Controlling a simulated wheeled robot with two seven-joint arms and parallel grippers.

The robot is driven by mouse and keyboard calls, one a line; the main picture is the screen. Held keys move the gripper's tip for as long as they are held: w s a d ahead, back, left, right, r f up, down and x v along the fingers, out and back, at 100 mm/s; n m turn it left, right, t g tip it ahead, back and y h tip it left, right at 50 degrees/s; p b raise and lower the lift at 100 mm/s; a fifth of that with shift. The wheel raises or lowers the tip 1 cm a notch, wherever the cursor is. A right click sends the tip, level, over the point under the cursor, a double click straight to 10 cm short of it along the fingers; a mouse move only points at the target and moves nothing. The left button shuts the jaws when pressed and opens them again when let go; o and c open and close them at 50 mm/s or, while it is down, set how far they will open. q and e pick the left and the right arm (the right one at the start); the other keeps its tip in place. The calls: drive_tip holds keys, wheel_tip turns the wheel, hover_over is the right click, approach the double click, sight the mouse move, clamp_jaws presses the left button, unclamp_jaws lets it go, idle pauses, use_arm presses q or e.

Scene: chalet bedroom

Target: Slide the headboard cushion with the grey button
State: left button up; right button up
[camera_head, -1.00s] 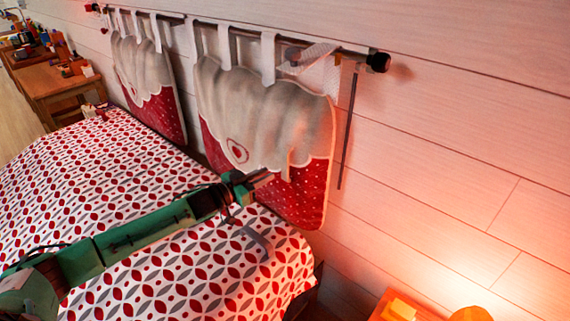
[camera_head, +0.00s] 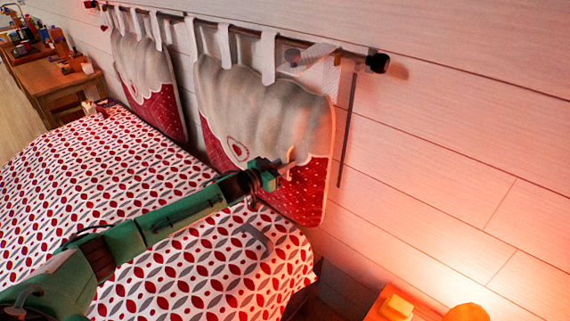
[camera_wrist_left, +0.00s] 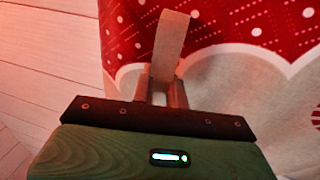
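The nearer headboard cushion (camera_head: 262,100), grey-white above a scalloped edge and dotted red below, hangs by white loops from a dark rod (camera_head: 340,50). A small grey round spot (camera_head: 292,55), perhaps the grey button, shows near its right loop. A pale tab (camera_wrist_left: 171,45) stands out from the cushion in the left wrist view. My left gripper (camera_head: 284,168) is at the cushion's lower right part. In the left wrist view its fingers (camera_wrist_left: 160,92) show a gap, with the tab at their tips. I cannot tell whether they touch it. My right gripper is not in view.
A second, similar cushion (camera_head: 146,80) hangs further left on the rod. The bed (camera_head: 130,165) with a patterned cover lies below. A dark thin rod (camera_head: 347,130) hangs at the right. An orange-lit bedside table (camera_head: 380,310) stands low right.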

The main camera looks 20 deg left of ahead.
sight(278, 151)
use_arm(q)
drive_tip(key=shift+w+a, duration=0.4)
drive_tip(key=shift+a, duration=0.7)
drive_tip(key=shift+w+a, duration=0.4)
drive_tip(key=shift+a, duration=0.65)
drive_tip(key=shift+w+a, duration=0.4)
drive_tip(key=shift+a, duration=0.7)
clamp_jaws()
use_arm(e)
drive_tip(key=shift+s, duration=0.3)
use_arm(q)
drive_tip(key=shift+o, duration=2)
unclamp_jaws()
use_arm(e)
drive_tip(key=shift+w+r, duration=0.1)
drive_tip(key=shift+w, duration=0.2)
